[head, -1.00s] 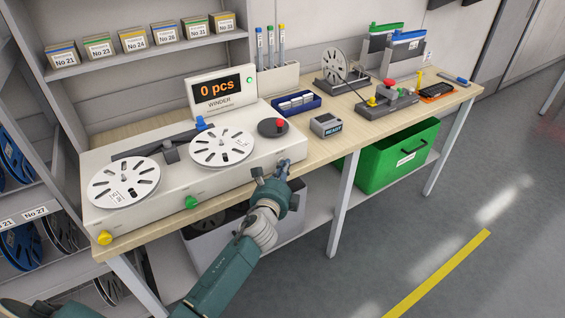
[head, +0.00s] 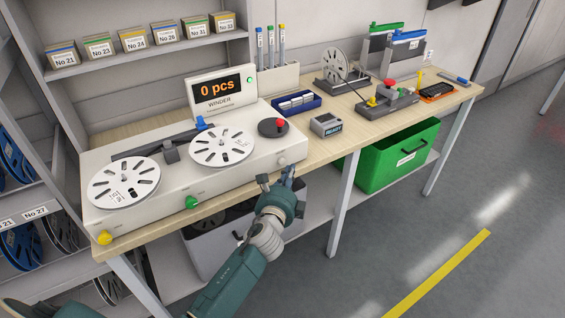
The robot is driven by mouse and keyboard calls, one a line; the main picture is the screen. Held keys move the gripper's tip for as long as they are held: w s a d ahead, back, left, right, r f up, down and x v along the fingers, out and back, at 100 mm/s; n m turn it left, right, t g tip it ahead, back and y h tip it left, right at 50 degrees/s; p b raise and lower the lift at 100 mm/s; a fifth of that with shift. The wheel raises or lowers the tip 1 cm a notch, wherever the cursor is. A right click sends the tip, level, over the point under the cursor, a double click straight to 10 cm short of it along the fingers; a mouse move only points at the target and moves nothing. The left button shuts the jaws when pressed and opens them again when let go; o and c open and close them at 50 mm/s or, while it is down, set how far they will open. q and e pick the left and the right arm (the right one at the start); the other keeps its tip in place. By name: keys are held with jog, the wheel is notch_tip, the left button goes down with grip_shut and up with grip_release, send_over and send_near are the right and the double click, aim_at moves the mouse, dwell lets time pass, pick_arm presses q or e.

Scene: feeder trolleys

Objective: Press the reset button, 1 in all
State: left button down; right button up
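The winder (head: 240,157) is a long white machine on the bench, with a display (head: 220,88) reading "0 pcs". Its front has a yellow button (head: 104,238) at the left corner, a green button (head: 191,202) in the middle and a pale round button (head: 281,160) at the right. The button labels are too small to read, so I cannot tell which is reset.
On the winder are two white reels (head: 222,146) and a dark disc with a red knob (head: 281,124). A small grey device (head: 326,125) and a blue tray (head: 297,104) stand to the right. A green crate (head: 375,166) is under the bench. The floor at right is clear.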

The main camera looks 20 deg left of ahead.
pick_arm(q)
jog(key=s+d, duration=0.2)
jog(key=d, duration=0.1)
jog(key=shift+s+d, duration=0.1)
jog(key=shift+s, duration=0.2)
dwell(0.6)
